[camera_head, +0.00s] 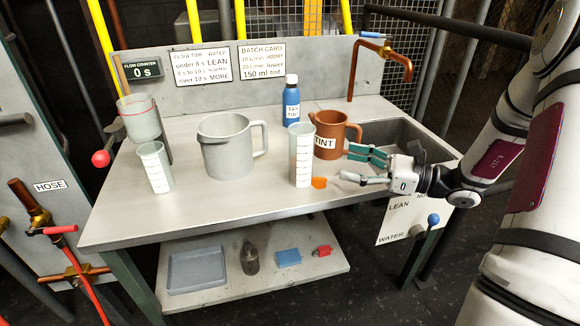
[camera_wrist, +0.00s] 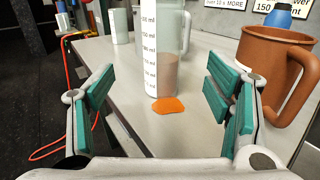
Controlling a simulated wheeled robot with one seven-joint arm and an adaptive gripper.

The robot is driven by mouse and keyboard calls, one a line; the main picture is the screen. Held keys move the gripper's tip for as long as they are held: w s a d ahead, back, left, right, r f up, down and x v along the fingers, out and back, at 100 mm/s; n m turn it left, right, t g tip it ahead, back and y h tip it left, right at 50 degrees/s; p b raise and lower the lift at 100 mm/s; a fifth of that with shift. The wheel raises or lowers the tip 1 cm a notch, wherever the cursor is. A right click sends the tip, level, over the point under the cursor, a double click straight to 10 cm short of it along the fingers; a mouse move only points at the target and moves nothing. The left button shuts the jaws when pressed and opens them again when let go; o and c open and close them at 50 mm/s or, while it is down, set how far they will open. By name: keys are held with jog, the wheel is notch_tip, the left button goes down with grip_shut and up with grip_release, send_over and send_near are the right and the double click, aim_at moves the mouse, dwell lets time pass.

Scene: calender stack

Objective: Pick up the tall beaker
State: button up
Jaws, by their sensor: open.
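The tall beaker (camera_head: 302,160) is clear with a white graduated scale and stands upright on the bench. In the wrist view the beaker (camera_wrist: 157,50) is ahead, between the lines of my two fingers, with its top cut off. Its lower part looks brownish; I cannot tell if that is liquid. My gripper (camera_head: 350,163), with green finger pads, is open and empty to the right of the beaker. In the wrist view my gripper (camera_wrist: 160,82) shows both fingers spread wide, apart from the beaker.
An orange patch (camera_head: 319,183) lies at the beaker's foot. A brown TINT jug (camera_head: 329,137) stands close behind right, a blue bottle (camera_head: 291,103) behind, a large grey jug (camera_head: 226,150) to the left. A shorter beaker (camera_head: 155,168) stands far left. A sink (camera_head: 400,135) is at right.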

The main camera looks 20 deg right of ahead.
aim_at(312, 155)
jog(key=b+x, duration=0.1)
jog(key=x, duration=0.6)
jog(key=shift+w+a, duration=0.15)
jog(key=shift+a, duration=0.1)
jog(key=shift+b+x, duration=1.25)
jog(key=shift+x, duration=1.4)
jog(key=shift+w+d+f, duration=0.15)
jog(key=shift+w+d, duration=0.05)
jog(key=shift+c, duration=0.2)
jog(key=c, duration=1.4)
